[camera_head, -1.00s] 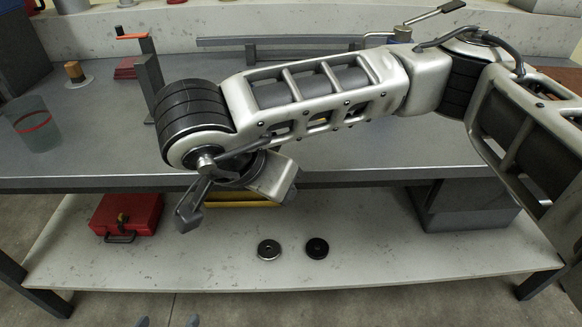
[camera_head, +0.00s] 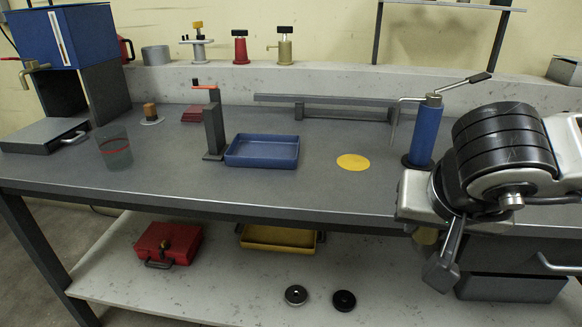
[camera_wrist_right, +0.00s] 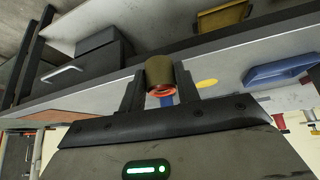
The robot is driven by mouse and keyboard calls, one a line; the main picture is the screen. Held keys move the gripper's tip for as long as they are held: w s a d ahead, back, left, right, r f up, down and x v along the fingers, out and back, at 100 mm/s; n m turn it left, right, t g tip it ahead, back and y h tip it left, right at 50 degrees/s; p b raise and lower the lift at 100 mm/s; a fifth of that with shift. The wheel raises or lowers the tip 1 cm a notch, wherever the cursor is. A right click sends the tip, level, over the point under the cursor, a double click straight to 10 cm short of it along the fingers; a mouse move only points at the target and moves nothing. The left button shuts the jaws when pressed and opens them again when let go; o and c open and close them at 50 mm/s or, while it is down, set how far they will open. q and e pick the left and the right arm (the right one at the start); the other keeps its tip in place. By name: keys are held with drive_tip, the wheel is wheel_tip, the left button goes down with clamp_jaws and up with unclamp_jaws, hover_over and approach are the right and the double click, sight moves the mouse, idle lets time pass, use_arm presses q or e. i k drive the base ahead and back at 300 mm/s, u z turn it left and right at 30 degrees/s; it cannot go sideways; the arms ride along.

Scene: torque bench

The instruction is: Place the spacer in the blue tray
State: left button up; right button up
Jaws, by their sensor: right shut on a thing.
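The blue tray (camera_head: 262,161) stands empty on the grey bench top, left of the middle in the head view. It also shows at the right of the right wrist view (camera_wrist_right: 279,72). My right gripper (camera_head: 428,243) points down at the bench's front edge, right of the tray and well apart from it. In the right wrist view my right gripper (camera_wrist_right: 161,84) is shut on the spacer (camera_wrist_right: 159,70), a short olive-brown cylinder with an orange-red ringed end. In the head view the spacer (camera_head: 426,236) is mostly hidden by the fingers. My left gripper is out of view.
A crank post (camera_head: 213,125) stands at the tray's left, a glass (camera_head: 114,148) farther left. A flat yellow disc (camera_head: 353,162) lies between tray and a blue cylinder (camera_head: 425,130). A grey rail (camera_head: 325,101) runs behind. A yellow tray (camera_head: 280,238) sits on the lower shelf.

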sight(264, 154)
drive_tip(key=z, duration=0.45)
drive_tip(key=k, duration=1)
drive_tip(key=u, duration=0.85)
drive_tip(key=i, duration=1.35)
drive_tip(key=u, duration=0.35)
